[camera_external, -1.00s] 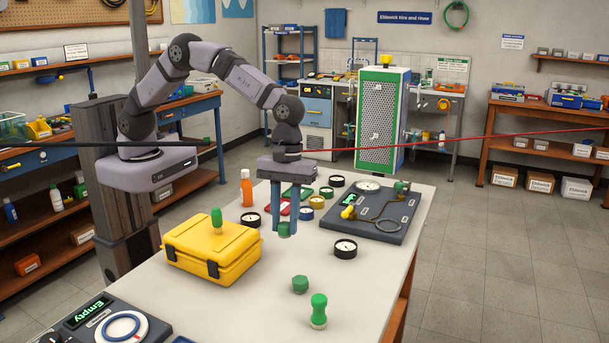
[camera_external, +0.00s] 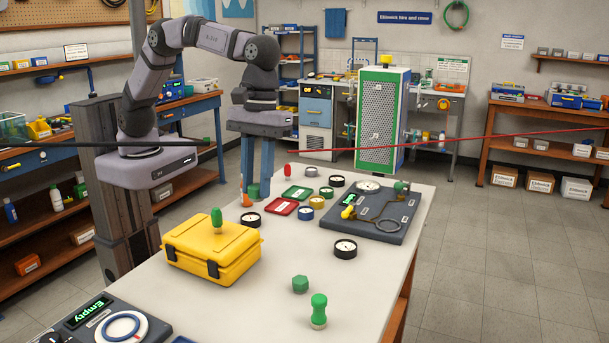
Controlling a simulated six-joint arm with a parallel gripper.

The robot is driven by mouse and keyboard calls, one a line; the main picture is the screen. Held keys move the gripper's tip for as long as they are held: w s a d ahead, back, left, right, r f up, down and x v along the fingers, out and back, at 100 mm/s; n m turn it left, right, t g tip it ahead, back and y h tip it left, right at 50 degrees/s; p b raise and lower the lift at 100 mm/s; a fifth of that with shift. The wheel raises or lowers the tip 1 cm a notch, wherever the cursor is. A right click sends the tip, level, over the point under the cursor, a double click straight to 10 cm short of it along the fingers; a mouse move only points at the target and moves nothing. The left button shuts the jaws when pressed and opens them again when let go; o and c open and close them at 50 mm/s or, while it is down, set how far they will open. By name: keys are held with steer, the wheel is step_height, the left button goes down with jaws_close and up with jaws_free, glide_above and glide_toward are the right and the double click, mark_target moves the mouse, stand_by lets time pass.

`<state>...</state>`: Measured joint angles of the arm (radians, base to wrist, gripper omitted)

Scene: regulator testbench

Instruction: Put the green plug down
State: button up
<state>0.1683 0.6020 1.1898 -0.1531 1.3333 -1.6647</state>
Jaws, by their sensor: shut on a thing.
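My gripper (camera_external: 257,188) points down over the far left part of the white table, behind the yellow case. It is shut on the green plug (camera_external: 254,191), a small green piece mostly hidden between the fingers. I cannot tell whether the plug touches the table. An orange bottle (camera_external: 246,201) is at the fingertips in this view, mostly covered by them. A green tray (camera_external: 297,193) and a red tray (camera_external: 281,207) lie to the right of my gripper.
A yellow case (camera_external: 205,255) bears a green peg (camera_external: 217,221). A green hexagonal piece (camera_external: 300,285) and a green-topped peg (camera_external: 318,312) stand in front. Several round gauges and a dark panel (camera_external: 385,220) lie at right.

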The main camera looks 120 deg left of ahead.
steer(key=s+d+r+m, duration=0.1)
steer(key=s+d+r, duration=0.1)
steer(key=s+r, duration=0.15)
steer(key=m+g+y, duration=0.2)
steer(key=m, duration=1.5)
glide_above(209, 225)
steer(key=shift+w+f+p, duration=0.15)
steer(key=shift+f, duration=1.1)
steer(key=shift+w+f+p, duration=0.15)
steer(key=shift+f, duration=1.1)
steer(key=shift+f+p, duration=1.25)
steer(key=shift+f, duration=3.75)
steer(key=shift+f, duration=0.1)
steer(key=o, duration=1)
